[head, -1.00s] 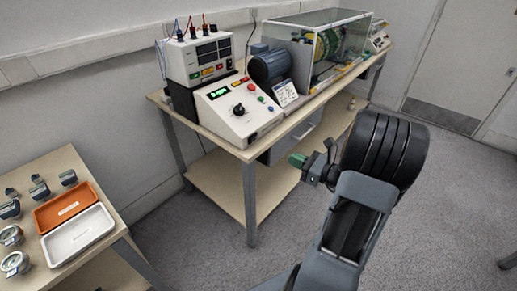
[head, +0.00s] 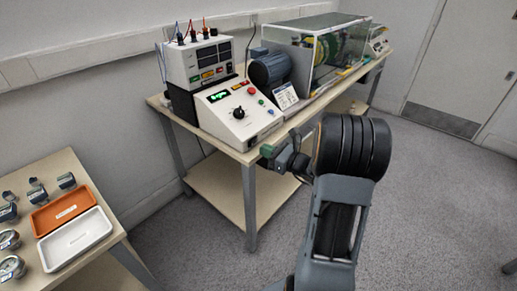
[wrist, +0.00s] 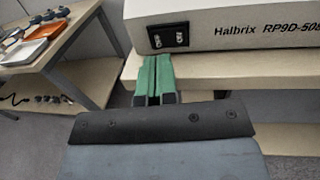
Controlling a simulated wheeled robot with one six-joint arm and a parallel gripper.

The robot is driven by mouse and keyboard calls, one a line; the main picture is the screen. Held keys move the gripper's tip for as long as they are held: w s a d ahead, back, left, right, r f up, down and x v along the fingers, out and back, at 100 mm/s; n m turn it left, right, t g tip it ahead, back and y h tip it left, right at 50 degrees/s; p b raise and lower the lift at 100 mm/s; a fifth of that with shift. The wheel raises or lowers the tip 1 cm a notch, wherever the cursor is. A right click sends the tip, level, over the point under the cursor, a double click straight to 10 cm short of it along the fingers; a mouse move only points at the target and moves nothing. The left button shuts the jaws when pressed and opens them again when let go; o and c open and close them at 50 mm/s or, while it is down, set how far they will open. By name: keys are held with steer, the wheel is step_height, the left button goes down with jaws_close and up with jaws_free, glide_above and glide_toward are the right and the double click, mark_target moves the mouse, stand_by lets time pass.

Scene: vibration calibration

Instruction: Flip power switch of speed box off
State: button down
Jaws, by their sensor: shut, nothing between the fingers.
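The speed box (head: 238,112) is a cream box with a sloped panel at the bench's front corner. Its green display is lit, and a black knob and colored buttons show on it. In the wrist view its side face (wrist: 250,28) carries "Halbrix RP9D" lettering and a black power switch (wrist: 168,36) marked ON and OFF. Which side is pressed in is too small to tell. My gripper (head: 267,151) is shut and empty beside the bench edge; its green fingers (wrist: 152,62) point at the box, just below and left of the switch. I cannot tell whether they touch anything.
The wooden bench (head: 215,178) also holds a meter unit (head: 197,60), a motor (head: 270,68) and a clear guarded rig (head: 335,45). A side table at left holds an orange tray (head: 62,209), a white tray (head: 76,239) and several small devices. Floor at right is clear.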

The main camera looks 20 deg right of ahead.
mark_target(252, 145)
steer(key=shift+x, duration=1.55)
steer(key=shift+w+a+r, duration=0.1)
steer(key=shift+w+a, duration=0.05)
steer(key=shift+w, duration=0.05)
steer(key=shift+s, duration=0.1)
steer(key=shift+s, duration=0.2)
steer(key=s+a+v, duration=0.1)
steer(key=a+v, duration=0.1)
steer(key=v, duration=1.1)
steer(key=shift+s+a+p, duration=0.3)
steer(key=shift+s+p, duration=0.15)
steer(key=shift+s, duration=0.05)
steer(key=shift+f, duration=0.2)
